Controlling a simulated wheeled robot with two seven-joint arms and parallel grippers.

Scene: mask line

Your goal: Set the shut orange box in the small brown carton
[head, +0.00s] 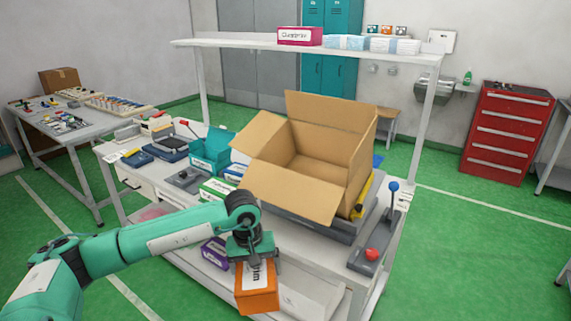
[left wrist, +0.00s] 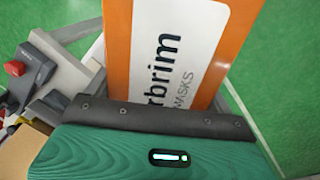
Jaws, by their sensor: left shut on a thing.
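My left gripper (head: 255,262) is shut on the orange box (head: 257,298) and holds it in front of the workbench's near edge. The box is shut, with a white label and dark lettering. In the left wrist view the orange box (left wrist: 220,35) fills the upper middle, with part of its label reading "MASKS". The brown carton (head: 345,185) stands on the bench behind and to the right of my gripper, its flaps open and its inside looking empty. My right gripper is not in either view.
A grey device with a blue-knobbed lever (head: 393,188) and red button (head: 372,254) stands right of the carton. Green and purple boxes (head: 214,252) and a teal bin (head: 210,150) lie left. A shelf (head: 300,46) runs above the bench's back.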

